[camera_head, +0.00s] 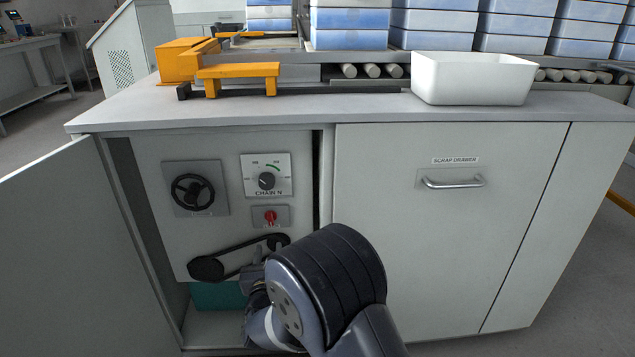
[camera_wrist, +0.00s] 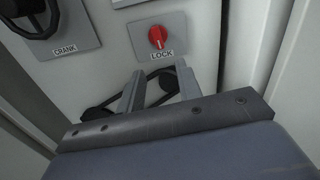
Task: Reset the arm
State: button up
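My arm reaches into the open left compartment of the cabinet. My gripper (camera_wrist: 159,80) shows in the wrist view with its two fingers apart and nothing seen between them. It points at the panel just below the red lock knob (camera_wrist: 158,37), in front of the black belt (camera_wrist: 100,113). In the head view my arm's wrist hides most of the gripper. The red knob (camera_head: 270,217) and the belt (camera_head: 240,256) also show in the head view. I cannot tell whether the fingers touch the belt.
The cabinet door (camera_head: 75,260) stands open at left. The panel holds a black crank (camera_head: 193,192) and a dial (camera_head: 267,179). A closed scrap drawer (camera_head: 440,230) is at right. A white bin (camera_head: 470,80) and an orange fixture (camera_head: 237,72) stand on the counter.

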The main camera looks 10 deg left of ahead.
aim_at(271, 226)
jog(key=b+x, duration=0.2)
jog(key=x, duration=0.7)
jog(key=shift+w, duration=0.45)
jog(key=shift+s, duration=0.2)
